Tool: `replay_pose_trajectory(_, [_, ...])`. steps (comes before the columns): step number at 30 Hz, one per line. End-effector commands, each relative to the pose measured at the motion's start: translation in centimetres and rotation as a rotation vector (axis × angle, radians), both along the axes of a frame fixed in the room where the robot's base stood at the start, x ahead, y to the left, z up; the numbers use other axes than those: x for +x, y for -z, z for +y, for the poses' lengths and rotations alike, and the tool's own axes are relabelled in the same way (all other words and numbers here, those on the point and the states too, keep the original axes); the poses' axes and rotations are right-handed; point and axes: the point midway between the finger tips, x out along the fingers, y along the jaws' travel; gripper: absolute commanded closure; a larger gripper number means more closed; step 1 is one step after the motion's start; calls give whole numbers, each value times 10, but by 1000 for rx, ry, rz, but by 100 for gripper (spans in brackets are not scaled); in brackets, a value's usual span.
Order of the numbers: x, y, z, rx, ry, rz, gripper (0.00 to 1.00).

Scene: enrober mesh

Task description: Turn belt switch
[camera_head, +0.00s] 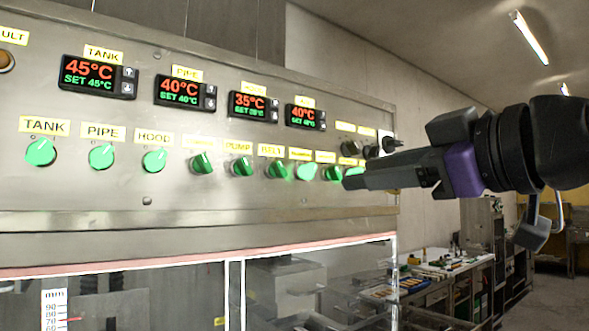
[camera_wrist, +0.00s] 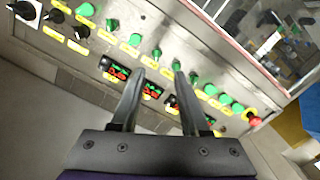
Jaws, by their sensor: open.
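The belt switch (camera_head: 277,168) is a green knob on the steel control panel, under a yellow label reading BELT. It sits in a row of green knobs, with the PUMP knob (camera_head: 242,167) to its left. My gripper (camera_head: 352,181) is at the right end of this row in the head view, apart from the belt switch. In the wrist view my gripper (camera_wrist: 158,69) shows two separated fingers with nothing between them, pointing at the panel. Green knobs lie beyond the fingertips there. The labels are too small to tell which knob is the belt switch in that view.
Several lit temperature displays (camera_head: 98,77) sit above the knobs. Black knobs (camera_head: 388,144) are at the panel's right end, close to my gripper. A red button (camera_wrist: 254,121) shows in the wrist view. A cluttered bench (camera_head: 440,275) stands at the lower right.

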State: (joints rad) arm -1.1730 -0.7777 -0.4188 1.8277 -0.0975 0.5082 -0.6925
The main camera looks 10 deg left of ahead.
Motion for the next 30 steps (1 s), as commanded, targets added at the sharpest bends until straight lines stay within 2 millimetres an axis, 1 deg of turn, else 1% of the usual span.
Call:
replay_pose_trajectory(1, [-1,-9,1,6,-18,-23,55])
replay_pose_trajectory(3, [0,-16,0,9,-31,-44,55])
replay_pose_trajectory(8, [6,-20,8,9,-38,-55,55])
replay_pose_trajectory(14, [30,-20,37,6,-39,-52,55])
replay_pose_trajectory(24, [77,-20,95,6,-39,-54,55])
replay_pose_trajectory(28, [93,-20,113,6,-39,-54,55])
replay_pose_trajectory(30, [99,-20,119,9,-38,-54,55])
